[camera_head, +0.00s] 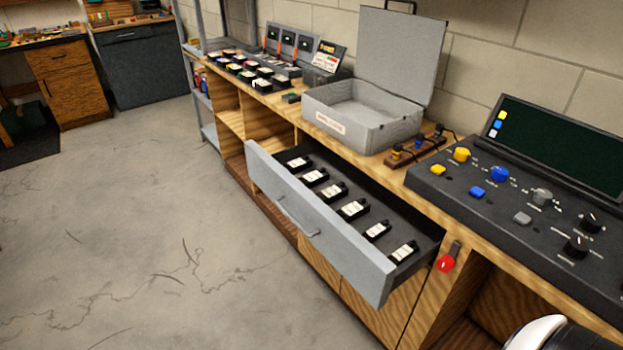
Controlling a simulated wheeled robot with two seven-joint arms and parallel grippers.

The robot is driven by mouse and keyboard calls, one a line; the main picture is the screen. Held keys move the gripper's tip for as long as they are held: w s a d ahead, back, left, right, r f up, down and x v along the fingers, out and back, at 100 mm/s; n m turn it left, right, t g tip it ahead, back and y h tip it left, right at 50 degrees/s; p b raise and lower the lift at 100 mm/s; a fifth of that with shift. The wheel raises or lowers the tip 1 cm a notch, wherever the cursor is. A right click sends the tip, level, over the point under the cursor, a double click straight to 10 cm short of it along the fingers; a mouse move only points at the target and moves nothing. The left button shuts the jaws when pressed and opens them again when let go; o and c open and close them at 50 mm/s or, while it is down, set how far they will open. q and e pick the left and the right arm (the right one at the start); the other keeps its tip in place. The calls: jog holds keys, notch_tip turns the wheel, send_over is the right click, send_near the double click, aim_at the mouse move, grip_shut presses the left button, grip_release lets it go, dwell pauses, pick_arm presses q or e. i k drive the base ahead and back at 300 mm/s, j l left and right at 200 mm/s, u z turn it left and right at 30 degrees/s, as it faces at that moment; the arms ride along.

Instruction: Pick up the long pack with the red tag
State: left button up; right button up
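Several black packs with pale labels lie in a row in the open grey drawer (310,225). The nearest pack (403,252) is at the drawer's right end, with another pack (352,209) near the middle and one (299,162) at the far left end. The packs are too small to tell which is long, and I cannot make out a red tag on any. Neither of my grippers is in view.
An open grey case (362,125) stands on the wooden bench behind the drawer. A dark control console (520,215) with coloured knobs is at the right. A red round item (446,264) is on the bench's front edge. The floor (130,240) at the left is clear.

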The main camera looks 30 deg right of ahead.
aim_at(301, 165)
jog(key=i+z, duration=0.15)
jog(key=z, duration=0.65)
